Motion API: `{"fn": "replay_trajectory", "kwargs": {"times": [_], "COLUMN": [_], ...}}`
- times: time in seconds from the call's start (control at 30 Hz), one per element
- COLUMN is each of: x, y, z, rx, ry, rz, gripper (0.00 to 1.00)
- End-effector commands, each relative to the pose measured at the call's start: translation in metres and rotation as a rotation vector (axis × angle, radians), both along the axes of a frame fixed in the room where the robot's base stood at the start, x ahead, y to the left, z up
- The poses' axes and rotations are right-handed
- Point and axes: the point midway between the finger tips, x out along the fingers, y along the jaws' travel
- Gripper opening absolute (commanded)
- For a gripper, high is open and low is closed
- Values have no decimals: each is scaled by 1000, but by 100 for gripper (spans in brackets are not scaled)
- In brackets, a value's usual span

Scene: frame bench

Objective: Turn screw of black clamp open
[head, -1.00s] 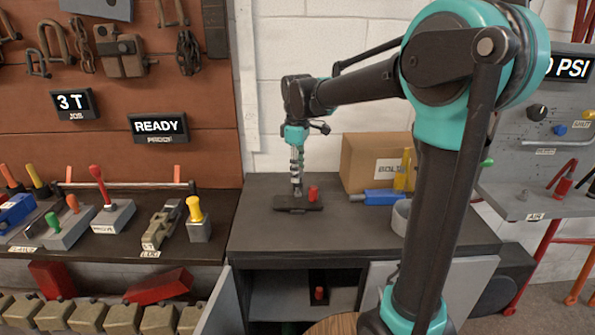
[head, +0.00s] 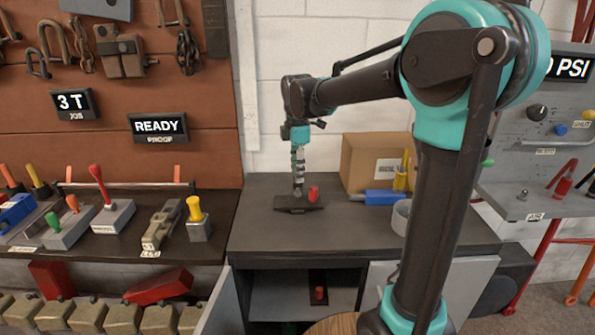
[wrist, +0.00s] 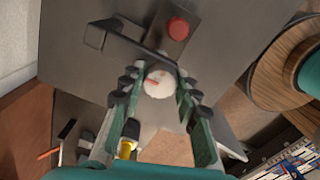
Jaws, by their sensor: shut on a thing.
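The black clamp (head: 285,208) lies on the dark bench top, with a red upright part (head: 313,194) at its right side. In the wrist view its dark bar (wrist: 128,44) and the red round top (wrist: 177,27) lie beyond my fingertips. My gripper (head: 298,184) points straight down over the clamp. In the wrist view its two green fingers with dark pads (wrist: 159,88) close around a pale round screw head (wrist: 157,90) that carries a short red mark. The fingers hide the screw in the head view.
A cardboard box (head: 365,158), a blue tool (head: 382,196) and a grey cup (head: 400,216) stand to the right on the bench top (head: 262,232). A lever block with a yellow handle (head: 196,212) stands on the left bench. The bench's front is clear.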

Motion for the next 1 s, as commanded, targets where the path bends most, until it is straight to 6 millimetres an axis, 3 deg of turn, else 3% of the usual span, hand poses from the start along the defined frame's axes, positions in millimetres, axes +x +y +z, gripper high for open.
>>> {"fn": "replay_trajectory", "kwargs": {"times": [0.4, 0.43, 0.57, 1.0], "x": [0, 0, 0, 0], "y": [0, 0, 0, 0], "z": [0, 0, 0, 9], "rx": [0, 0, 0, 0], "ry": [0, 0, 0, 0], "rz": [6, 6, 5, 5], "gripper": [2, 35, 51, 52]}}
